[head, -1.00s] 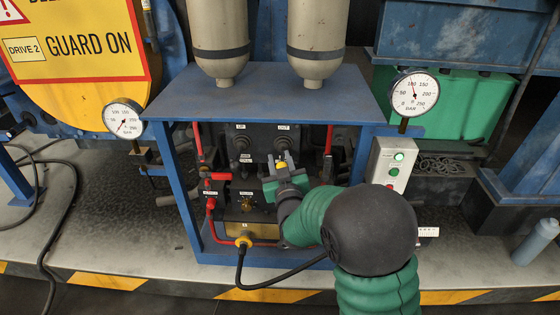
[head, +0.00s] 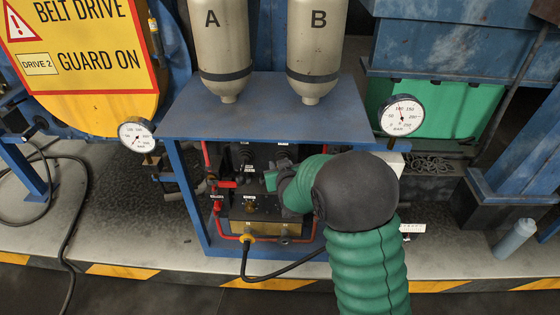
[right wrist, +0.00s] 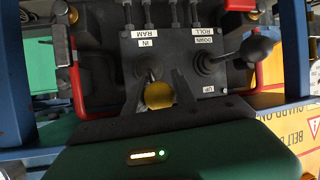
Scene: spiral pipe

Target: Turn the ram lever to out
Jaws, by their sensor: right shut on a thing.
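The ram lever (right wrist: 150,76) stands on the dark valve panel, beside the RAM and IN labels in the right wrist view, where the lettering is upside down. Its yellow knob (right wrist: 160,95) sits between the fingers of my right gripper (right wrist: 160,91), which is shut on it. In the head view my right gripper (head: 281,172) is at the panel's right part, below the OUT label, and my own arm hides the knob and lever. My left gripper is not in view.
The roll lever (right wrist: 256,49), with a black knob, stands close beside my gripper. A blue shelf (head: 265,115) overhangs the panel and carries two cylinders. A pressure gauge (head: 402,115) stands right of the frame.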

